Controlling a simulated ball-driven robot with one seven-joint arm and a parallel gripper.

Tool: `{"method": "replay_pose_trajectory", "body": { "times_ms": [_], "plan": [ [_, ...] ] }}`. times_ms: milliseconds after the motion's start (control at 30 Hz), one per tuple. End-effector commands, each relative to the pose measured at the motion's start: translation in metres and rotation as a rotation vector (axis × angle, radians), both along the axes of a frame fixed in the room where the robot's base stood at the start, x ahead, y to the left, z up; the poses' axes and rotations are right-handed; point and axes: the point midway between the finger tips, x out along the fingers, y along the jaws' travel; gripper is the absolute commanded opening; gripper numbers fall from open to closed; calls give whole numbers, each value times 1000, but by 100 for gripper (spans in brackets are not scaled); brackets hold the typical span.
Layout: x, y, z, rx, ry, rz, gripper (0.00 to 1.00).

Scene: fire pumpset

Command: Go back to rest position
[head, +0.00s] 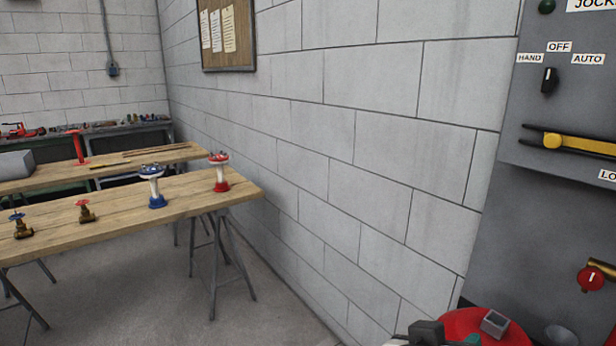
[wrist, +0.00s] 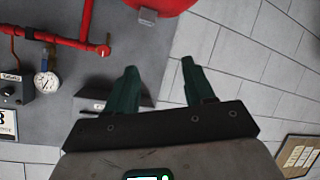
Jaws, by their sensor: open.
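My gripper (wrist: 158,64) shows in the wrist view with its two dark green fingers spread apart. Nothing is held between them. Grey wall and floor-like surfaces lie beyond the fingers, with a red rounded body (wrist: 160,6) above them at the top edge.
A grey control panel (head: 560,100) with a selector switch (head: 549,80) and a yellow handle (head: 570,142) stands close at right. Red pipes (wrist: 60,40) and a gauge (wrist: 47,82) show in the wrist view. A wooden bench (head: 110,215) with several valves stands at left; floor before it is clear.

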Motion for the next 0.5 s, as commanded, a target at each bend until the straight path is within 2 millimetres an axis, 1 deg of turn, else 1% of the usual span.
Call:
{"method": "replay_pose_trajectory", "body": {
  "times_ms": [33, 67, 100, 167, 200, 267, 300, 367, 400, 467, 500],
  "plan": [
    [-8, -19, -34, 18, 82, 13, 53],
    [-12, -28, -52, 33, 129, 28, 53],
    [-20, -39, -76, 57, 189, 46, 53],
    [-35, -55, -111, 98, 279, 73, 53],
    [-47, -65, -134, 128, 337, 90, 53],
    [-69, -78, -167, 181, 422, 116, 53],
    [-85, -85, -189, 219, 478, 135, 53],
    [-113, -93, -218, 284, 556, 161, 53],
    [-132, -97, -236, 328, 603, 178, 53],
    [-161, -100, -259, 397, 667, 203, 53],
    [-179, -100, -271, 440, 701, 218, 53]
  ]
}}
